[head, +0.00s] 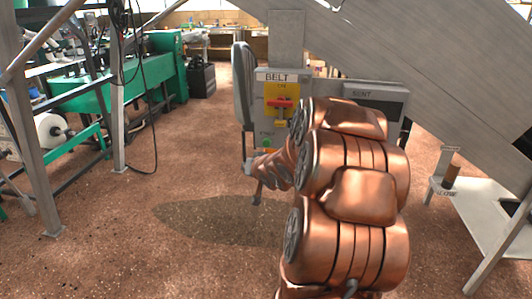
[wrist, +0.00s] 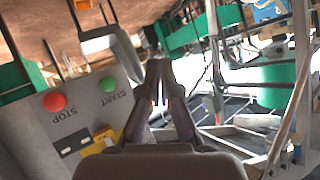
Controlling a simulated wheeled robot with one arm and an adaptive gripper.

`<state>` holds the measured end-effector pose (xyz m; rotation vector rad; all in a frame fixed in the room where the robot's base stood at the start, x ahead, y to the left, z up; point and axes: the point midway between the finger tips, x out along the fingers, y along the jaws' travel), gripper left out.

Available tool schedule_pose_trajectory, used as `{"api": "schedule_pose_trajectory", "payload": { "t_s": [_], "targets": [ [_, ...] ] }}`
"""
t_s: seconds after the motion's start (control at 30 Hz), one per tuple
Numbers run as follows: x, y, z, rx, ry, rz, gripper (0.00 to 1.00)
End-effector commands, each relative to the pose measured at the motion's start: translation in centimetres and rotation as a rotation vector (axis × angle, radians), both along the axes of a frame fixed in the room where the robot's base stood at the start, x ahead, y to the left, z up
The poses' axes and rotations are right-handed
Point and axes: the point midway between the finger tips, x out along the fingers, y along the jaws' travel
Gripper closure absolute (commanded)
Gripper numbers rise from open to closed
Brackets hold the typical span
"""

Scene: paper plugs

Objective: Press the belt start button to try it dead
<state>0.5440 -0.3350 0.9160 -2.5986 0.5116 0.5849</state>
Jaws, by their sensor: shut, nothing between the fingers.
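The grey belt panel (head: 262,118) stands upright with a BELT label on top. Its green START button (head: 267,142) is low on the face, just above my gripper (head: 249,167). In the wrist view, the panel (wrist: 25,125) appears upside down at left, with the green START button (wrist: 107,84) and the red STOP button (wrist: 54,102). My gripper (wrist: 158,66) is shut and empty, its fingertips to the right of START in that picture and apparently not touching it. STOP is not visible in the head view. The red handle (head: 280,103) sits on a yellow plate.
A SENT box (head: 375,97) is right of the panel, behind my arm. A sloping grey beam (head: 435,75) crosses the upper right. A green machine (head: 150,70) stands at back left. A white low table (head: 480,210) is at right. Brown floor is open at left.

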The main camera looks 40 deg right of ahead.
Motion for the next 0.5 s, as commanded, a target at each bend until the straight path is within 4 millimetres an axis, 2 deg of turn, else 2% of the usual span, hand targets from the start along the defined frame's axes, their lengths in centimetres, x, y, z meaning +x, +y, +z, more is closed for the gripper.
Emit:
{"api": "schedule_pose_trajectory", "payload": {
  "t_s": [0.03,0.2,0.33,0.5],
  "targets": [
    [0.0,-1.6,-1.3,0.025,-0.055,-0.008,1.00],
    [0.2,-4.4,-1.6,0.104,-0.248,0.008,1.00],
    [-0.2,-5.6,-1.6,0.147,-0.342,0.021,1.00],
    [-0.5,-6.1,-1.4,0.171,-0.394,0.032,1.00]
  ]
}}
